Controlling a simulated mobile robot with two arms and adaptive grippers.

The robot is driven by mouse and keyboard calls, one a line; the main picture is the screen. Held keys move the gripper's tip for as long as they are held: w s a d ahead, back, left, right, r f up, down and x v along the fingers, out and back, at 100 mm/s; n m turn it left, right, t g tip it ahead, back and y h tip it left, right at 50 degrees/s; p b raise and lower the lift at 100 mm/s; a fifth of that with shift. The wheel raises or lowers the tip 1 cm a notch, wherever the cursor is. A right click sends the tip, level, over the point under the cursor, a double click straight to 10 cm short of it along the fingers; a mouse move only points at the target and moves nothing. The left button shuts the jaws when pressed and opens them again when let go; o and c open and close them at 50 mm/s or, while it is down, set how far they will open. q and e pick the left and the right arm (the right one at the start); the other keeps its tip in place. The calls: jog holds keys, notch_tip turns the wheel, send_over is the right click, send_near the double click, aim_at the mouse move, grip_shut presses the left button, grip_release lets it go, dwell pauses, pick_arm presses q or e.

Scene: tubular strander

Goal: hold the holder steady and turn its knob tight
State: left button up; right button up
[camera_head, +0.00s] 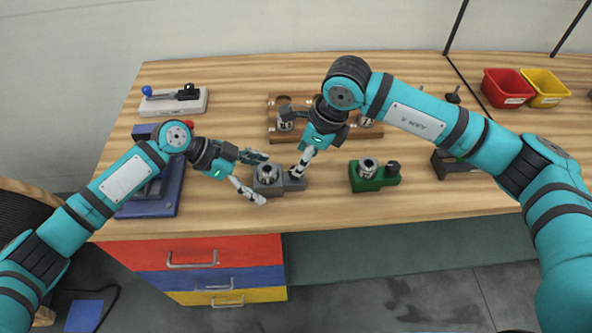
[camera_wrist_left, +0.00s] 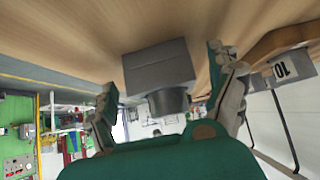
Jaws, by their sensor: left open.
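The grey holder (camera_head: 268,187) stands near the front edge of the table, with a round silver part on top. My left gripper (camera_head: 263,179) is open, with one finger behind the holder and one in front of it. In the left wrist view the grey block (camera_wrist_left: 158,68) and a dark round part (camera_wrist_left: 168,102) show between the spread fingers (camera_wrist_left: 165,88), with gaps at both sides. My right gripper (camera_head: 297,172) points down at the right end of the holder, where the knob is. The fingers cover the knob, so their grip on it is unclear.
A green holder (camera_head: 366,183) with a dark knob stands to the right. A wooden rack (camera_head: 345,139) with silver parts lies behind the right gripper. A blue fixture (camera_head: 160,201) stands left, a lever clamp (camera_head: 174,101) behind it. Red (camera_head: 503,88) and yellow (camera_head: 545,88) bins are far right.

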pick_arm(q)
jog(key=v, duration=1.2)
